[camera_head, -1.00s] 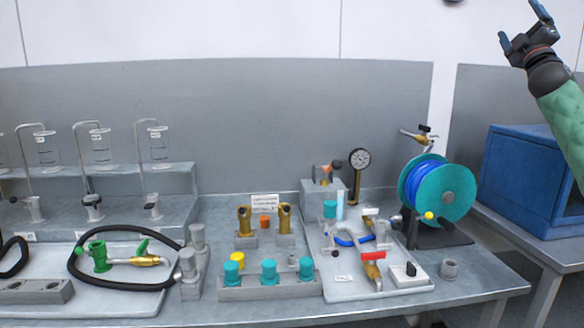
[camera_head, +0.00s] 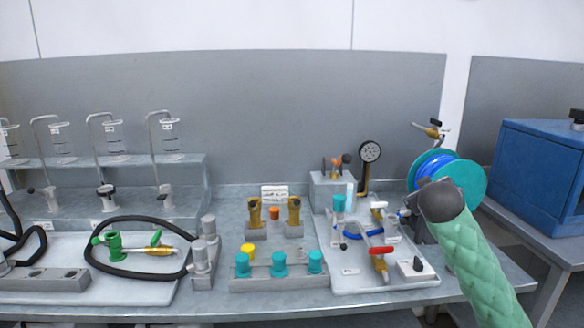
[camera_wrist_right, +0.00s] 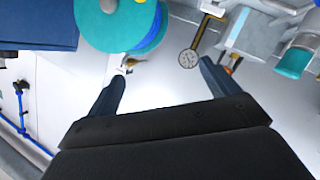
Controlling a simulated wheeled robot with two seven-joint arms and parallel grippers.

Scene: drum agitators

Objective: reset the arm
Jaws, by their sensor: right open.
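My right arm shows in the head view with its green sleeve and dark grey wrist (camera_head: 440,200), in front of the teal hose reel (camera_head: 466,178). Its fingers are hidden behind the wrist there. In the right wrist view my right gripper (camera_wrist_right: 161,71) is open, with two dark blue fingers spread apart and nothing between them but a pale background. The reel (camera_wrist_right: 100,27) and a round gauge (camera_wrist_right: 188,58) show beyond the fingers. My left gripper is in neither view.
The grey bench carries a white tray with pipe fittings (camera_head: 345,285), a block with teal caps (camera_head: 280,283), a gauge on a stand (camera_head: 370,152) and a black hose loop (camera_head: 135,278). A blue box (camera_head: 540,165) stands on the right-hand table.

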